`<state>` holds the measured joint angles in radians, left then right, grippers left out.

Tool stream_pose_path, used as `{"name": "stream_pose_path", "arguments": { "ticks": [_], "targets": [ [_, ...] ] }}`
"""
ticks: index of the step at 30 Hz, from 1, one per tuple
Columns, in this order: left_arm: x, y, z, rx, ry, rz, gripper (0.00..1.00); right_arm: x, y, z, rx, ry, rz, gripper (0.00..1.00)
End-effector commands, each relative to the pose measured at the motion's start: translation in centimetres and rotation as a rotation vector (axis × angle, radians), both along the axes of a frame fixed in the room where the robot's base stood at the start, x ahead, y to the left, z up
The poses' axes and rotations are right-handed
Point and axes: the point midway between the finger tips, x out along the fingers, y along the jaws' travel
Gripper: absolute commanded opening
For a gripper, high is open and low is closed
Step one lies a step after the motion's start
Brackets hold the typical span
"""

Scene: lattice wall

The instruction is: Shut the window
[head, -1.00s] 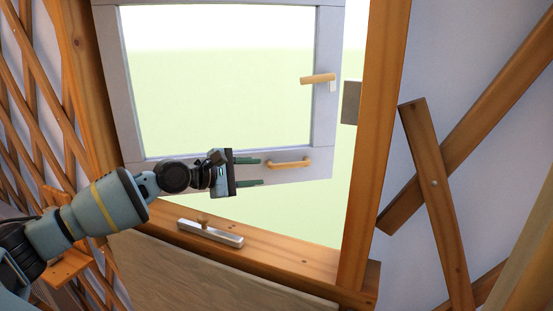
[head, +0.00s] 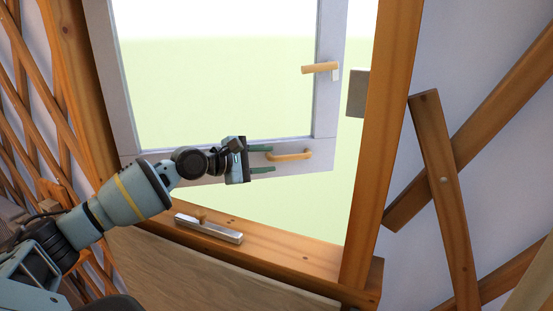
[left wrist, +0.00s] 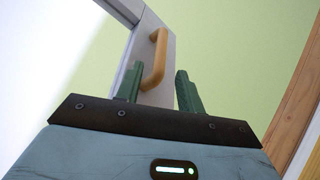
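The window sash (head: 326,85) has a grey-white frame and stands open, swung outward, with its free edge at the right. A wooden lever handle (head: 320,68) sits on its right side. A wooden pull handle (head: 290,156) sits on the bottom rail; it also shows in the left wrist view (left wrist: 155,60). My left gripper (head: 262,159) is open, just left of the pull handle. In the left wrist view the pull handle stands ahead of the green fingers (left wrist: 160,88), toward the left finger, with nothing held. My right gripper is not in view.
The wooden window frame has a right post (head: 379,120) and a sill (head: 290,254). A silver stay with a wooden knob (head: 208,229) lies on the sill. A grey plate (head: 357,93) is on the post. Wooden lattice flanks both sides.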

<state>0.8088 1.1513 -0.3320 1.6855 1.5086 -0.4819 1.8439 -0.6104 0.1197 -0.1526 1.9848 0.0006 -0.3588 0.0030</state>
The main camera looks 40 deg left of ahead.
Motion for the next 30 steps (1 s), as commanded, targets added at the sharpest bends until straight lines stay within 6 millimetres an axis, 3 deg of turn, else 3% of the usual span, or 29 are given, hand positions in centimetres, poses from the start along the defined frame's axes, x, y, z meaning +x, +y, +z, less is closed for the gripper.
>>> {"name": "stream_pose_path", "arguments": {
  "ticks": [9, 22, 30],
  "targets": [
    [3.0, -1.3, -0.6, -0.003, -0.001, -0.001, 0.38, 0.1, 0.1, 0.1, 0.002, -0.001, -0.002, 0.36],
    [3.6, -1.5, -0.8, 0.001, 0.000, -0.002, 0.38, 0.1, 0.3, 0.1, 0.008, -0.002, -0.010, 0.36],
    [3.6, -1.5, -0.8, 0.001, 0.000, -0.002, 0.02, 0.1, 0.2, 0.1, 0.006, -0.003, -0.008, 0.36]
  ]
}}
